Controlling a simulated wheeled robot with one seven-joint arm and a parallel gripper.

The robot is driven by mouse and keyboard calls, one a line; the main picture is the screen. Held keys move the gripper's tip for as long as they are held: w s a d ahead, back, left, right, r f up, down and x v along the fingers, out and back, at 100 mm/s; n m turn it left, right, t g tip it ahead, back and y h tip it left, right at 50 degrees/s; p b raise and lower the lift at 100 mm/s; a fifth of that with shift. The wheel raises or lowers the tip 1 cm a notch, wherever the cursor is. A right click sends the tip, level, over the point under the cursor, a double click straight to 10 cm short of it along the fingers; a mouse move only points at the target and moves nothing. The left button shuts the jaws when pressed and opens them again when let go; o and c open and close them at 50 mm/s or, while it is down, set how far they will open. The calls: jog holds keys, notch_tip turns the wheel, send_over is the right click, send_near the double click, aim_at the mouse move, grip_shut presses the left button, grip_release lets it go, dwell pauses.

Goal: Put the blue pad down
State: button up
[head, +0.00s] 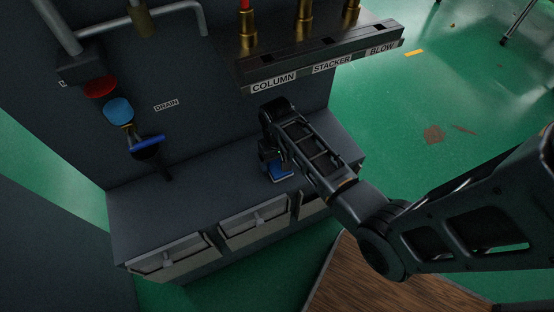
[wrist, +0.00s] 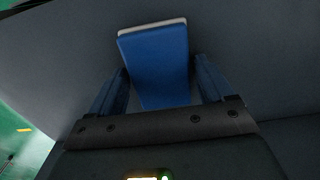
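The blue pad (head: 281,174) shows in the head view just below my gripper (head: 272,158), low over the grey counter top. In the wrist view the blue pad (wrist: 160,65), with a pale edge along its far end, lies between the two fingertips of my gripper (wrist: 160,72). The fingers close in on the pad's two sides, and my gripper appears shut on it. The underside of the pad is hidden, so I cannot tell whether it touches the counter. My arm hides part of the counter to the right.
The grey counter (head: 190,195) has free room left of my gripper. Drawers (head: 255,222) front it. A ledge labelled COLUMN, STACKER and BLOW (head: 320,57) overhangs behind. Red and blue round parts (head: 118,110) and a blue-handled lever (head: 147,143) stand at the left wall.

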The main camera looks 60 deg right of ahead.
aim_at(277, 162)
jog(key=shift+o, duration=1.3)
jog(key=shift+r, duration=0.1)
notch_tip(277, 162, up, 8)
jog(key=shift+f+p, duration=0.2)
jog(key=shift+p, duration=0.3)
jog(key=s+a+f+t, duration=0.1)
jog(key=a, duration=0.1)
jog(key=s+a+f+n+t+h, duration=0.1)
jog(key=s, duration=0.1)
jog(key=s+a+f, duration=0.1)
jog(key=s+a, duration=0.1)
jog(key=shift+s+a+f+n+t, duration=0.1)
jog(key=shift+s+a+n+t, duration=0.2)
jog(key=shift+a+t, duration=0.1)
jog(key=s+a+r+n+t, duration=0.4)
jog(key=s+a+r+t, duration=0.5)
jog(key=s+r, duration=0.45)
jog(key=s+a+r+t, duration=0.1)
jog(key=s+a+r, duration=0.1)
jog(key=r, duration=0.5)
jog(key=s+a+r+n+t+y, duration=0.1)
jog(key=s+a+r+t, duration=0.1)
jog(key=r, duration=0.6)
jog(key=shift+s, duration=0.2)
